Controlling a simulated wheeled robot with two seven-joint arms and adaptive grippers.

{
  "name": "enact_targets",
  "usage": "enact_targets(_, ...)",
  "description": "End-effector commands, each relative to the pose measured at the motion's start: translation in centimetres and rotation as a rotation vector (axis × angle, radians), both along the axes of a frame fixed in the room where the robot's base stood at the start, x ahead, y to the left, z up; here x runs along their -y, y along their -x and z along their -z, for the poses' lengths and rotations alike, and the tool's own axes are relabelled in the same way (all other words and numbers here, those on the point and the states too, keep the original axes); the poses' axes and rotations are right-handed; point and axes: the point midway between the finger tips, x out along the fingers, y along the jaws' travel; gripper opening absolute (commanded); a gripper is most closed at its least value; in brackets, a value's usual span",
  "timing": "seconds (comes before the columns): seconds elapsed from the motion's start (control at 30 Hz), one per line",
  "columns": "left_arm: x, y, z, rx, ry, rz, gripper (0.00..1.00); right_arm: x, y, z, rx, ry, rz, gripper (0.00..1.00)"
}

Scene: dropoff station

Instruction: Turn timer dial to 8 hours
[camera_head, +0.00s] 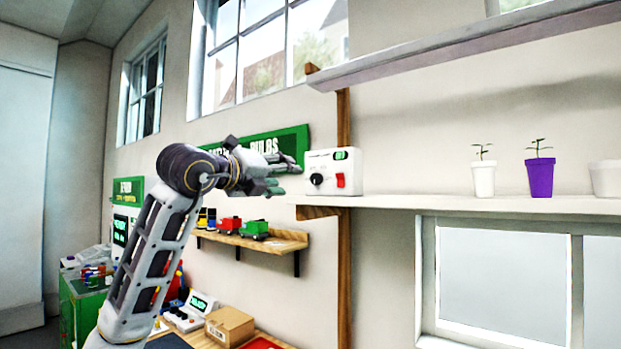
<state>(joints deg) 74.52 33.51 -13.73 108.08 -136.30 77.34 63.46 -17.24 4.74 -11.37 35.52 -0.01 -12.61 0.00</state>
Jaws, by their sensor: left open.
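The timer (332,171) is a white box on the left end of a white wall shelf. It has a black round dial (317,179), a red switch (340,180) and a small green-lit display (341,155). The dial's setting is too small to read. My left gripper (290,175) is open and empty, just left of the timer with its fingers pointing right toward the dial. It looks apart from the box, though the depth gap is hard to judge. My right gripper is not in view.
The timer's shelf (430,202) also holds a white potted seedling (483,178) and a purple one (540,177). An upper shelf (450,45) hangs above. A lower wooden shelf (272,243) carries toy vehicles. A cardboard box (230,325) sits on a desk below.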

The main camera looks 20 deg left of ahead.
Motion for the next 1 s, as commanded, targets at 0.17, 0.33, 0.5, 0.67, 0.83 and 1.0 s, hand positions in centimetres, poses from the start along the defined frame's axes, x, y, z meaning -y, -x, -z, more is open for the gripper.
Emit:
enact_targets(0.17,0.6,-2.0,-0.2,-0.002,0.001,0.001,0.51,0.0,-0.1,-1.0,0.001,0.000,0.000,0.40)
enact_targets(0.33,1.3,-4.0,-0.1,-0.002,-0.001,0.001,0.51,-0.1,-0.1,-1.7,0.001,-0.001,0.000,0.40)
enact_targets(0.5,1.9,-5.9,-0.2,-0.002,-0.001,0.001,0.51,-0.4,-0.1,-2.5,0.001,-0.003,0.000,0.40)
enact_targets(0.67,2.4,-7.6,-0.2,-0.002,-0.001,0.001,0.51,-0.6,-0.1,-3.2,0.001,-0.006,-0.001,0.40)
enact_targets(0.83,2.9,-9.4,-0.2,-0.002,-0.001,-0.001,0.51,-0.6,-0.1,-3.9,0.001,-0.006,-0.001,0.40)
enact_targets(1.0,3.3,-10.7,-0.2,-0.001,-0.001,0.000,0.51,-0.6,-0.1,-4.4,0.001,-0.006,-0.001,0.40)
